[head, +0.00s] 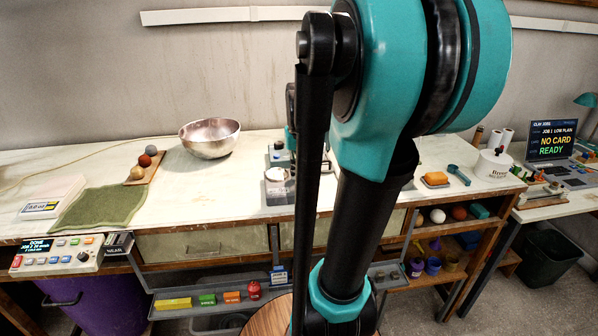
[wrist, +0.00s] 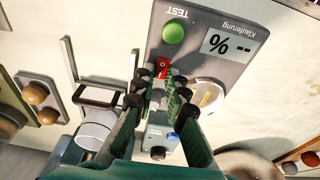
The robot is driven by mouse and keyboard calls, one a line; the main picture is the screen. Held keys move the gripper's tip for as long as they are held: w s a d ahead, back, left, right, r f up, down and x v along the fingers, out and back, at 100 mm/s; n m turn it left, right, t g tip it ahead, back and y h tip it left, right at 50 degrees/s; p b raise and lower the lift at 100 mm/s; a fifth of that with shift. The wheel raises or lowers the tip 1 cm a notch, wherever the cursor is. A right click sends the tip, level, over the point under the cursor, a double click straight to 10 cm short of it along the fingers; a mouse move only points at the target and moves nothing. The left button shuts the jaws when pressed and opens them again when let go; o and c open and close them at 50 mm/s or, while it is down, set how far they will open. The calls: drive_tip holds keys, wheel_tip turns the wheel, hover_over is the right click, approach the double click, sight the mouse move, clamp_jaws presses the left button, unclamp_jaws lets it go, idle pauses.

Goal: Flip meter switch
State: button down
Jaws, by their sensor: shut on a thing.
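The meter is a grey box (wrist: 208,62) in the wrist view, with upside-down lettering, a green round button marked TEST, a display showing "% --" and a round pale dial. A small red switch (wrist: 162,68) stands on its face, left of the dial and below the button. My gripper (wrist: 163,82), with green and black fingers, points at the meter and is shut on the red switch, whose tip shows between the fingertips. The fingers hide the switch's lower part, so its exact tilt is unclear.
In the wrist view, a small grey box with a blue button (wrist: 158,148) lies below the meter, and a dark metal frame (wrist: 95,93) stands left. In the head view, a metal bowl (head: 209,138) and green cloth (head: 98,207) are on the bench (head: 190,190), left of my arm.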

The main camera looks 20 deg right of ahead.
drive_tip(key=shift+s+t, duration=0.3)
drive_tip(key=shift+t, duration=0.8)
drive_tip(key=c, duration=1.5)
unclamp_jaws()
drive_tip(key=shift+c, duration=0.2)
drive_tip(key=v, duration=1.2)
drive_tip(key=shift+a, duration=0.3)
